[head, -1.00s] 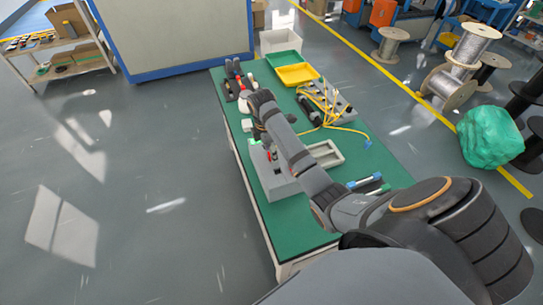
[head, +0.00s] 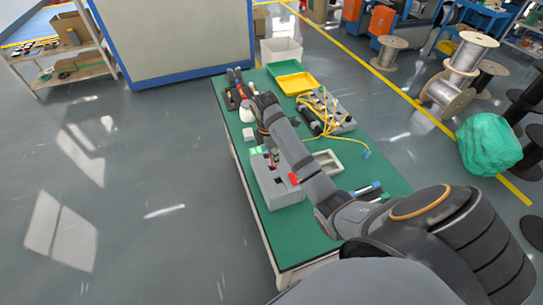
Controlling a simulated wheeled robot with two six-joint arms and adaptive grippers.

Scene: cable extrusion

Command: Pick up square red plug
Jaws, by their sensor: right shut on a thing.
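My right arm reaches in from the lower right across the table, and its gripper (head: 268,140) points down over the near-left part of the table. It is shut on a small red piece, which looks like the square red plug (head: 275,154), just above a grey block (head: 272,188) with dark openings. The fingers are small and partly hidden by my own arm, so the exact grip is hard to see. Another red patch (head: 293,179) shows at the block's right side. My left gripper is out of view.
The green table (head: 310,245) also bears yellow cables (head: 325,118), a pale frame (head: 328,161), a yellow tray (head: 298,83), a green tray (head: 284,68) and a blue-capped cylinder (head: 367,187). A small white box (head: 248,134) lies left of my gripper. The table's near end is clear.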

